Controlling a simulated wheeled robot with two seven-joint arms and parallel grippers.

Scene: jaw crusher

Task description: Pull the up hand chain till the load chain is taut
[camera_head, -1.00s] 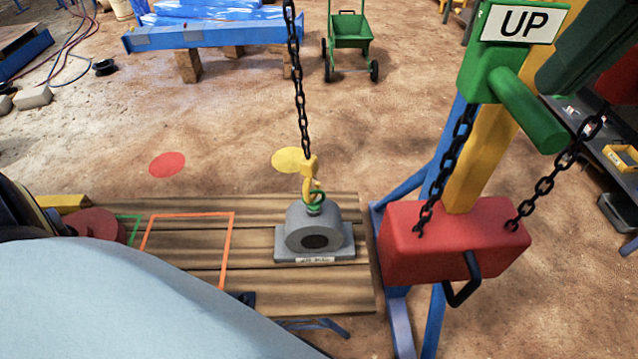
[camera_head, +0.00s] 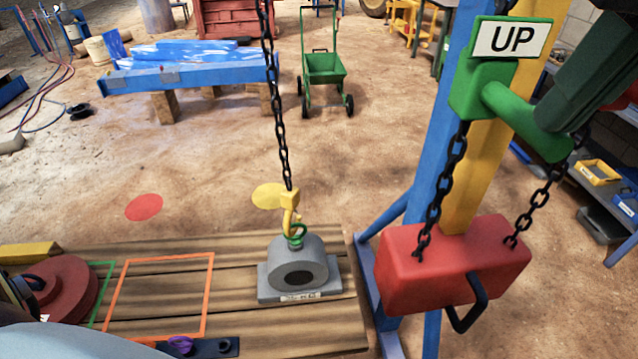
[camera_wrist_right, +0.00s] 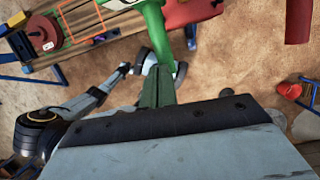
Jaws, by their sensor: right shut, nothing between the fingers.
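The green UP bracket (camera_head: 515,38) with its green bar (camera_head: 525,120) is at the upper right. One black hand chain (camera_head: 447,180) hangs below it and another (camera_head: 540,200) hangs further right, both reaching a red box (camera_head: 450,262). My right gripper (camera_head: 572,98) is shut and empty, close by the bar's right end; contact is unclear. It also shows in the right wrist view (camera_wrist_right: 157,92), in front of the bar. The load chain (camera_head: 276,110) looks straight, down to a yellow hook (camera_head: 290,205) at the green ring of a grey weight (camera_head: 297,262) resting on planks.
A blue and yellow post (camera_head: 430,140) stands behind the box. A dark red disc (camera_head: 62,290) and an orange outline (camera_head: 210,290) are on the planks (camera_head: 250,335). A green cart (camera_head: 324,66) and blue beam (camera_head: 190,72) stand behind. Open dirt floor lies between.

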